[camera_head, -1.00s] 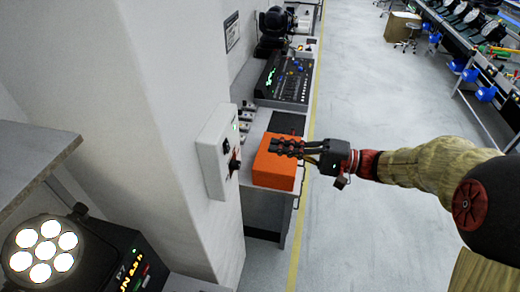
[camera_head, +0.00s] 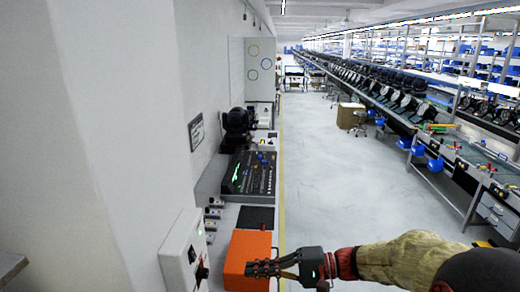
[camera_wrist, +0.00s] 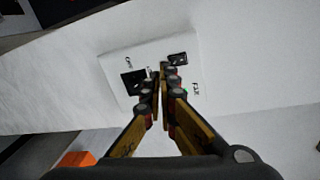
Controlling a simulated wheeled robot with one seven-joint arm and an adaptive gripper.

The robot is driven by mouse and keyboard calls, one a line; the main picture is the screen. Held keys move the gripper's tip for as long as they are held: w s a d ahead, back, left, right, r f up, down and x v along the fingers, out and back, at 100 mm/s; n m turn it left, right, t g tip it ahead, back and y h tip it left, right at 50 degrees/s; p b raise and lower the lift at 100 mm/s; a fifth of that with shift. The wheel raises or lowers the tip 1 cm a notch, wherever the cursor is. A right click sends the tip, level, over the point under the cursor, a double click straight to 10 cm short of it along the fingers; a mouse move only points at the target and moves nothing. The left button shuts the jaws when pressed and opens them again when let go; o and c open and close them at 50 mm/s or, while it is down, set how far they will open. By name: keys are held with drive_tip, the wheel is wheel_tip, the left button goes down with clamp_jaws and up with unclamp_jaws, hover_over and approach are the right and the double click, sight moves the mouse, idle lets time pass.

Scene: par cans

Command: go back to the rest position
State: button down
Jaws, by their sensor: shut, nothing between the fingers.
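My gripper (camera_head: 272,268) shows at the bottom of the head view, in front of the orange box (camera_head: 247,250) on the side bench. Its fingers are shut and empty, pointing left toward the wall. In the wrist view the closed fingers (camera_wrist: 163,92) point at a white switch box (camera_wrist: 150,62) with dark switches and small lettering. The same white switch box (camera_head: 184,258) is on the wall at the lower left of the head view. I cannot tell the exact gap between the fingertips and the box.
A black mixing console (camera_head: 250,173) sits on the bench beyond the orange box. A wide clear floor aisle (camera_head: 325,165) runs ahead. A long workbench (camera_head: 440,168) with dark lamps and blue bins lines the right side. A cardboard box (camera_head: 350,115) stands farther off.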

drive_tip(key=s+d+f+g+h+b, duration=0.25)
drive_tip(key=s+d+f+h, duration=0.5)
drive_tip(key=s+f, duration=0.5)
drive_tip(key=s+d+f+n+t+h+b, duration=0.2)
drive_tip(key=s+d+t+h+b, duration=0.5)
drive_tip(key=d+b, duration=0.5)
drive_tip(key=shift+s+d+f+n+h+b, duration=0.2)
drive_tip(key=shift+s+d+n+h+b, duration=0.25)
drive_tip(key=shift+h+b, duration=0.45)
drive_tip(key=shift+w+a, duration=0.1)
drive_tip(key=shift+w, duration=0.05)
